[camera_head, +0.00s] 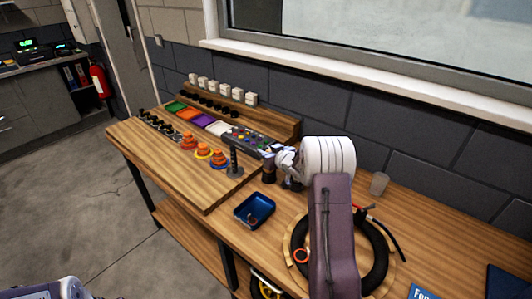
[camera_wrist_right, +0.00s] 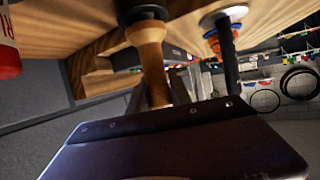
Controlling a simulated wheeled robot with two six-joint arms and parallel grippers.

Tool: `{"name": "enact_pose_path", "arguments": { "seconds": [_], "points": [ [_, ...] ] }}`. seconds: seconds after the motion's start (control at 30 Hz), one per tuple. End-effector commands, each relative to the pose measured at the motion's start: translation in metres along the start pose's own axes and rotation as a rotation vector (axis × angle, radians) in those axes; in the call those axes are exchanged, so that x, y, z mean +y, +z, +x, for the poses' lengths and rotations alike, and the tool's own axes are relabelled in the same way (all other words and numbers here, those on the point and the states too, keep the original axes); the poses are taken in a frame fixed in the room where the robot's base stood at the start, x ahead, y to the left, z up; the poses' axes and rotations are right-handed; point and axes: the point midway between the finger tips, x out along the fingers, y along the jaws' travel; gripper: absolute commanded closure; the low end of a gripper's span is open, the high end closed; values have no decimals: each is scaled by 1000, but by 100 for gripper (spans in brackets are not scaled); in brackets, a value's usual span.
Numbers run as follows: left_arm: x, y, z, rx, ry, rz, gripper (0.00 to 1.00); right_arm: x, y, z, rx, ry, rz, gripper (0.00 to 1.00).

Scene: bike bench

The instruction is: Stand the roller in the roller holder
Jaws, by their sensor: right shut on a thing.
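My right gripper (camera_head: 283,160) is at the rear right of the raised wooden board, shut on a wooden-handled tool that I take to be the roller (camera_wrist_right: 152,60). In the right wrist view the pale wooden handle runs from the jaws to a dark collar (camera_wrist_right: 140,12) close to the wooden surface. I cannot tell whether that collar is part of the roller or the roller holder around its end. In the head view two dark cup-like shapes are by the gripper, one to the left (camera_head: 268,174) and one below (camera_head: 290,184), partly hidden. My left gripper is out of view.
A dark upright post (camera_head: 233,160) stands left of the gripper, near orange cones (camera_head: 218,157). A blue tray (camera_head: 254,209) lies in front. A tyre (camera_head: 376,262) is partly hidden by my right arm. A grey cup (camera_head: 379,184) stands to the right.

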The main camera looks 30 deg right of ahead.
Motion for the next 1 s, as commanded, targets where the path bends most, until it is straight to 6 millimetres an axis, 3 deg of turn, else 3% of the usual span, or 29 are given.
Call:
{"name": "enact_pose_path", "arguments": {
  "seconds": [0.4,0.43,0.5,0.83,1.0],
  "points": [
    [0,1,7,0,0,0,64,0,8,4,1,0,0,100],
    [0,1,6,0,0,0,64,0,7,3,1,0,-1,67],
    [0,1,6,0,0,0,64,0,7,3,1,0,-1,50],
    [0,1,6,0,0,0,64,0,7,0,0,0,0,50],
    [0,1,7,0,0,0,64,1,6,-30,1,3,1,50]
  ]
}}
